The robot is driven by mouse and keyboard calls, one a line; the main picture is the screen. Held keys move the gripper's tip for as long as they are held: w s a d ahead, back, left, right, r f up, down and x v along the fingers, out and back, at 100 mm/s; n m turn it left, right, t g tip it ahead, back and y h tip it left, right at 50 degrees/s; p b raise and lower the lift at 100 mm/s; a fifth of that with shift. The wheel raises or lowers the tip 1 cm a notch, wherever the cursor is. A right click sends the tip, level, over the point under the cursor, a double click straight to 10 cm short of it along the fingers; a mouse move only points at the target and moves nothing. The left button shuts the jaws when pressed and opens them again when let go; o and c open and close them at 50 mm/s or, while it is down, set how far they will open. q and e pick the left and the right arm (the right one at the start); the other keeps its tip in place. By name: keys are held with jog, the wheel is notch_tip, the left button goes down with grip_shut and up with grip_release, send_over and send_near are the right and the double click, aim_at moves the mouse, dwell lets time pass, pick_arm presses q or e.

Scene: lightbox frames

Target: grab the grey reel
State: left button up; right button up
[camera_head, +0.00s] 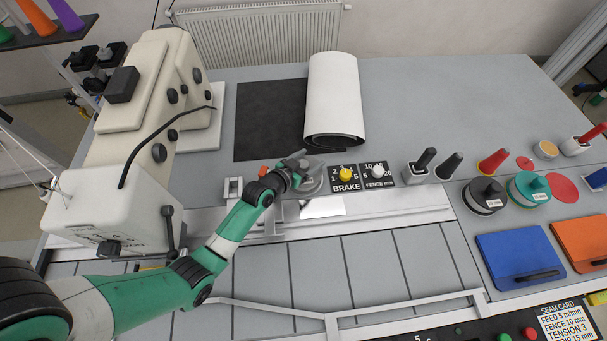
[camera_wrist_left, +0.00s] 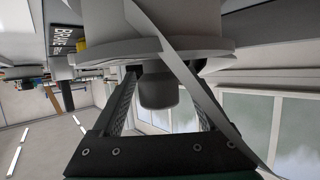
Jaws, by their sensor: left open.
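The grey reel (camera_head: 314,183) lies at the middle of the sewing bench, left of the BRAKE plate, partly covered by my left gripper in the head view. My left gripper (camera_head: 297,166) is right at it, reaching in from the left. In the left wrist view the reel (camera_wrist_left: 190,50) fills the top as a wide grey disc with a grey knob (camera_wrist_left: 158,93). The knob sits between the two fingers of my left gripper (camera_wrist_left: 165,78), which are open. Whether either finger touches the knob I cannot tell. A grey strip crosses diagonally in front. My right gripper is not in view.
A white sewing machine (camera_head: 140,110) stands at left. A white roll (camera_head: 334,95) lies on a dark sheet (camera_head: 268,120) behind the reel. Black (camera_head: 485,196) and green (camera_head: 528,187) reels, cones and blue (camera_head: 520,258) and orange folders occupy the right.

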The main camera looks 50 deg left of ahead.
pick_arm(q)
grip_shut()
dwell(0.3)
jog(key=shift+r, duration=0.15)
jog(key=shift+r, duration=0.25)
notch_tip(320, 180, up, 3)
jog(key=shift+f+p, duration=0.1)
jog(key=shift+p, duration=0.45)
jog(key=s+d+r+p, duration=0.3)
jog(key=s+d+r, duration=0.5)
jog(key=s, duration=0.3)
jog(key=shift+s+d+r+p, duration=0.2)
jog(key=shift+r+p, duration=0.1)
jog(key=shift+r, duration=0.45)
